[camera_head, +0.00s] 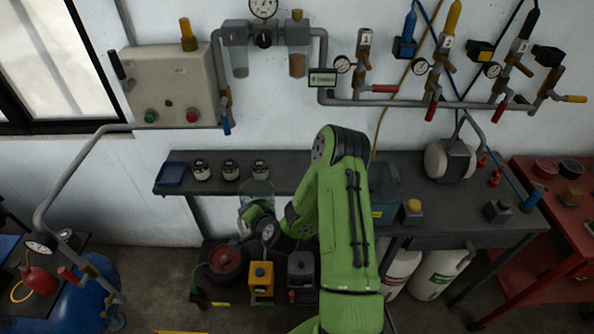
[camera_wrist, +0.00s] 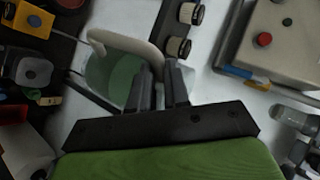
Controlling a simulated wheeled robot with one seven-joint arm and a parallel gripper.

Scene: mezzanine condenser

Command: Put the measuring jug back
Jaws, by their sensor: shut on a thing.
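The measuring jug (camera_wrist: 110,75) is a see-through, greenish vessel with a pale beige handle, seen in the wrist view. My gripper (camera_wrist: 158,74) is shut on its handle, which runs between the two fingers. In the head view the jug (camera_head: 257,188) shows as a clear shape at the front edge of the dark bench, partly hidden by my gripper and arm. I cannot tell whether its base touches anything.
The dark bench (camera_head: 300,178) carries a blue tray (camera_head: 171,174) and several small jars (camera_head: 230,169) left of the jug. A control box (camera_head: 168,85) and pipes are on the wall above.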

